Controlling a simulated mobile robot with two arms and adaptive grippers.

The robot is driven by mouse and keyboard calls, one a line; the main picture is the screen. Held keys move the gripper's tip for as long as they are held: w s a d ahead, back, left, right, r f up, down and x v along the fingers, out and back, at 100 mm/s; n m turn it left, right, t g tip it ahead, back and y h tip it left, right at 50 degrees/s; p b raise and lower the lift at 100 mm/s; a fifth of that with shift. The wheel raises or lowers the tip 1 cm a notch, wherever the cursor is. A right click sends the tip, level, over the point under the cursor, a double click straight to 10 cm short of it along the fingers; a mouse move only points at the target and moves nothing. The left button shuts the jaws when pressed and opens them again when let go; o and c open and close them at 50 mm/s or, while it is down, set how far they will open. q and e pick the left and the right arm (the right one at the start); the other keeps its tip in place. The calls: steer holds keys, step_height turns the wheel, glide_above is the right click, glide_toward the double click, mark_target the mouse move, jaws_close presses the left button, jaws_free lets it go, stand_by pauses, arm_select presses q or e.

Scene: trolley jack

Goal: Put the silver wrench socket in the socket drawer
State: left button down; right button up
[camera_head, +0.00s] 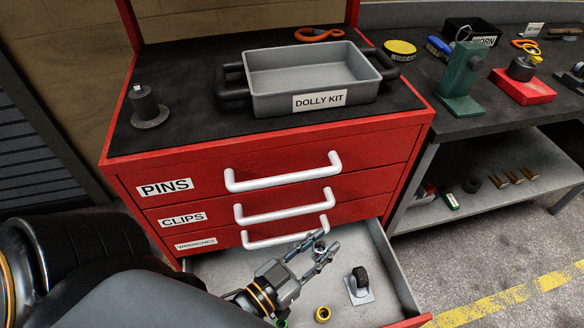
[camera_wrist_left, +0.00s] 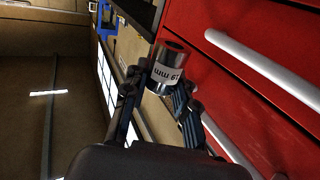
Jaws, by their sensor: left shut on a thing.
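The silver wrench socket (camera_wrist_left: 168,68) is a short metal cylinder with a white label that seems to read 19 MM. My left gripper (camera_head: 318,254) is shut on it; the fingers hold its sides in the left wrist view (camera_wrist_left: 158,92). In the head view the socket (camera_head: 320,247) shows small between the fingertips. The gripper appears above an open grey drawer (camera_head: 372,238) at the bottom of the red cabinet. That drawer's front label is hidden, so I cannot read its name. My right gripper is not in view.
Closed drawers with white handles (camera_head: 284,174) stand just above, labelled PINS, CLIPS and apparently WRENCHES. A grey DOLLY KIT tray (camera_head: 270,104) sits on top. A workbench (camera_head: 430,104) stands right.

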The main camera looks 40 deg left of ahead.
arm_select(q)
steer(key=s+f+m+h+b, duration=0.1)
steer(key=s+f+h+b, duration=0.15)
steer(key=f+b, duration=1.15)
steer(key=w+a+f+b, duration=0.1)
steer(key=w+a+f, duration=0.7)
steer(key=f, duration=0.3)
steer(key=shift+w+a+y, duration=0.15)
steer(key=shift+a+y, duration=0.2)
steer(key=shift+a, duration=0.55)
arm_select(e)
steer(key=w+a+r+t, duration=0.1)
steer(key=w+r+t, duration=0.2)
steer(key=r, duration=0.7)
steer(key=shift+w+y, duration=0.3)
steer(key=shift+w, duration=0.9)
arm_select(q)
steer(key=shift+f, duration=0.25)
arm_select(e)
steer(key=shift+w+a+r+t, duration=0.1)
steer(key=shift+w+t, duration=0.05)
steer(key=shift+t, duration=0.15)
